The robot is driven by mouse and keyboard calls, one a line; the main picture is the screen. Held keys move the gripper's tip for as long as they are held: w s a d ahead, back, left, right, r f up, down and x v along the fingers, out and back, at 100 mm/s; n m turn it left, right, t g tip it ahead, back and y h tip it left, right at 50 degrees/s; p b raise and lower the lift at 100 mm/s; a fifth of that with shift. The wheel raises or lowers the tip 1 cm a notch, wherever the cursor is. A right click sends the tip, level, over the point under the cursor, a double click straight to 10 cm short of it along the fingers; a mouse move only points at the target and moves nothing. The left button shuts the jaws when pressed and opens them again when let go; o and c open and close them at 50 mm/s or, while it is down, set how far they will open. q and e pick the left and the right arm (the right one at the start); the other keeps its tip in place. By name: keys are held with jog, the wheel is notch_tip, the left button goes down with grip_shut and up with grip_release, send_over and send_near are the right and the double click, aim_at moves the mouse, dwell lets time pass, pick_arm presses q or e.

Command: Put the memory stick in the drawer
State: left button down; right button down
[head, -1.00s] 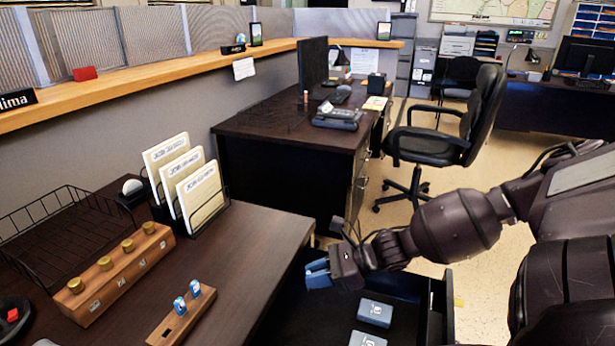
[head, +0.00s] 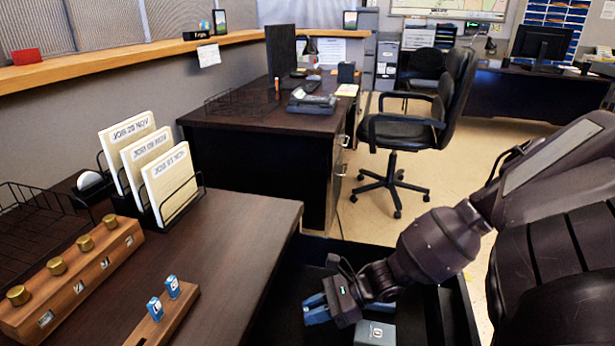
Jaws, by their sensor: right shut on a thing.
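The drawer (head: 459,300) stands open below the desk, dark inside, at the lower middle of the head view. My right gripper (head: 316,309) reaches in from the right over the open drawer. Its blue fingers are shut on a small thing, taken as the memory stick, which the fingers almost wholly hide. Two other blue-and-white memory sticks (head: 172,287) (head: 155,308) stand upright in a wooden holder (head: 166,324) on the desk. My left gripper is not in view.
On the desk (head: 235,232) are a file rack with folders (head: 170,183), a wooden block with brass knobs (head: 72,276) and a wire tray (head: 30,225). An office chair (head: 405,130) stands beyond.

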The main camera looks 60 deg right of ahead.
jog(key=shift+f, duration=0.4)
jog(key=shift+r, duration=0.15)
jog(key=shift+f, duration=0.2)
jog(key=c, duration=1.1)
grip_release()
jog(key=shift+r, duration=0.1)
